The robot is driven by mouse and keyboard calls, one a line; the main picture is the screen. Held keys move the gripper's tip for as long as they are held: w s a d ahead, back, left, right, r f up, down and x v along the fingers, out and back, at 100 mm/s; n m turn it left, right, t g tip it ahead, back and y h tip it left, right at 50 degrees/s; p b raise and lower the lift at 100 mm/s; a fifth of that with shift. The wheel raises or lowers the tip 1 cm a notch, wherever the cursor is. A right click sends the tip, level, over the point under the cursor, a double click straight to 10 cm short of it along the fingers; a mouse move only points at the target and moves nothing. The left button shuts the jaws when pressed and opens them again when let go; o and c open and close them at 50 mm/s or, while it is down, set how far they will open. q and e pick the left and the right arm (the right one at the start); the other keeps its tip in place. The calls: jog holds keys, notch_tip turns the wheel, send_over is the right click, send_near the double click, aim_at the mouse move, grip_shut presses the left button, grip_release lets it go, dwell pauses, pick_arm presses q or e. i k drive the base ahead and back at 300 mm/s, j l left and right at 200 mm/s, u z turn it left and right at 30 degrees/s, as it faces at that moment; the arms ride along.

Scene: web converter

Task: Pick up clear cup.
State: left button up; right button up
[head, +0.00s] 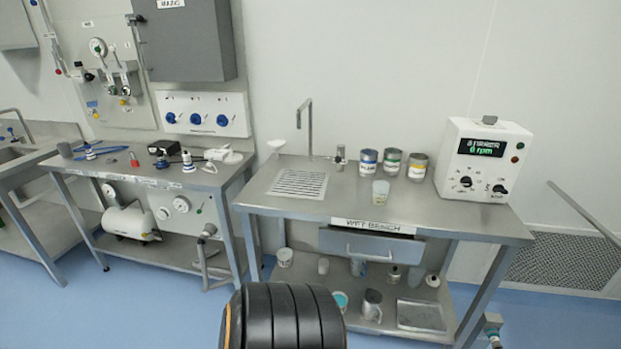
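A small pale translucent cup (380,192), which looks like the clear cup, stands upright on the steel wet bench (260,190). It is near the middle of the top, in front of several labelled cans. Neither of my grippers can be made out in the head view, and nothing touches the cup. A black ribbed part, which seems to be mine, fills the bottom centre.
Cans with blue (368,161), green (391,161) and yellow (417,166) bands stand behind the cup. A white stirrer box (482,160) stands at right. A drain grate (299,184) and a tap (306,125) are at left. The bench front between grate and box is clear.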

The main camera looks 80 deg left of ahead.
aim_at(380, 194)
jog(key=u, duration=1.95)
jog(key=i+l+u, duration=0.1)
jog(key=u, duration=0.6)
jog(key=i+l+u, duration=0.15)
jog(key=l+u, duration=0.2)
jog(key=l, duration=0.75)
jog(key=l+u, duration=0.35)
jog(key=l, duration=0.8)
